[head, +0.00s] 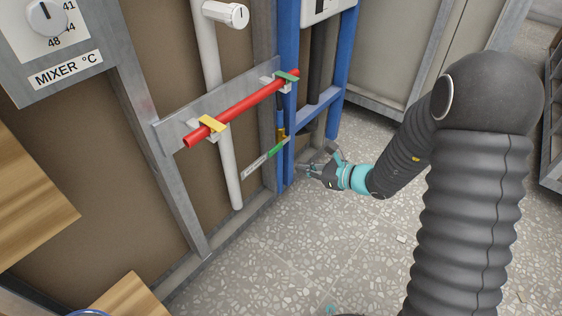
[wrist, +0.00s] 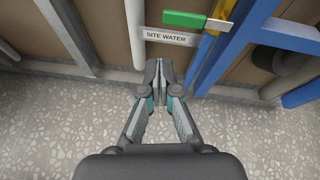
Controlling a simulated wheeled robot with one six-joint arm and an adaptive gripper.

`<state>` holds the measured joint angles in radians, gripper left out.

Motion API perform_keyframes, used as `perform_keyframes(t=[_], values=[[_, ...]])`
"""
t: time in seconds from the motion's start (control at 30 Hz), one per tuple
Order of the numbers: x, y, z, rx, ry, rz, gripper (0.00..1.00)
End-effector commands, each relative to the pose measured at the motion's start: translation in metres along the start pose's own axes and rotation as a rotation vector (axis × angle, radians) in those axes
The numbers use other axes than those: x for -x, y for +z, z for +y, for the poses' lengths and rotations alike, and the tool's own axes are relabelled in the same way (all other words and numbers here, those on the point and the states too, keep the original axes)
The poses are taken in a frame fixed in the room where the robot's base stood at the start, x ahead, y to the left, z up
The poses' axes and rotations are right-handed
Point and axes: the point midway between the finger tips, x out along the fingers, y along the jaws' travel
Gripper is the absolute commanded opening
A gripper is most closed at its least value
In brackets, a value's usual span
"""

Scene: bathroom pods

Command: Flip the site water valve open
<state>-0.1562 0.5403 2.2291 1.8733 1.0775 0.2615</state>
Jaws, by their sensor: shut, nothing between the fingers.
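The site water valve has a green lever handle (head: 277,148), which also shows at the top of the wrist view (wrist: 184,19). A white label reading SITE WATER (wrist: 171,37) sits just below the lever. My gripper (wrist: 157,72) is shut and empty, its fingertips just below the label in the wrist view and apart from the lever. In the head view my gripper (head: 303,168) is low, right of the blue post and near the floor.
A blue frame post (head: 289,90) stands beside the valve, with a slanted blue bar (wrist: 232,45) on the right in the wrist view. A red pipe (head: 240,110) with a yellow and a green handle runs above. The speckled floor (head: 290,240) in front is clear.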

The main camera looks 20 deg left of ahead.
Motion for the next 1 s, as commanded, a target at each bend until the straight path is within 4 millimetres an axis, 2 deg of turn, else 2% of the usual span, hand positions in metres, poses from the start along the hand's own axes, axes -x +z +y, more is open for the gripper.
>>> perform_keyframes(t=[0.03, 0.1, 0.23, 0.67, 0.77, 1.0], values=[[-0.009, -0.016, -0.004, -0.047, -0.021, -0.002, 0.0], [-0.016, -0.028, -0.009, -0.094, -0.049, -0.006, 0.0], [-0.021, -0.04, -0.014, -0.141, -0.079, -0.01, 0.0], [-0.024, -0.041, -0.016, -0.148, -0.085, -0.012, 0.0], [-0.032, -0.041, -0.016, -0.148, -0.083, -0.012, 0.0], [-0.072, -0.042, -0.019, -0.147, -0.081, -0.011, 0.0]])
